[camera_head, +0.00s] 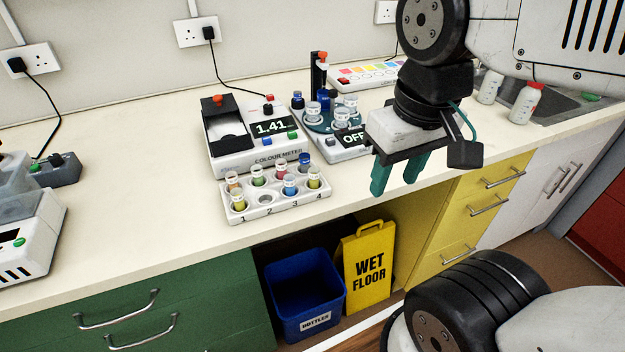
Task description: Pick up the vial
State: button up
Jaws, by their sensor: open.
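Several small vials stand upright in a white rack (280,212) at the counter's front edge. Its front row holds a yellow vial (239,202) at 1, a blue vial (290,187) at 3 and an olive-yellow vial (314,181) at 4; hole 2 (265,199) is empty. More vials (341,117) stand on a round teal carousel reading OFF. Which vial is meant, I cannot tell. My gripper (396,183), with teal fingers, is open and empty, right of the rack and apart from it.
A colour meter (252,150) reading 1.41 stands right behind the rack. The carousel unit (345,150) is between it and my gripper. White bottles (524,104) stand by the sink at right. The counter left of the rack (140,190) is clear.

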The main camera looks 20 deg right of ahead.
aim_at(314, 171)
jog(key=z, duration=0.3)
jog(key=k, duration=0.8)
jog(key=z, duration=0.65)
jog(key=k, duration=0.4)
jog(key=u, duration=0.3)
jog(key=i, duration=0.55)
jog(key=z, duration=0.5)
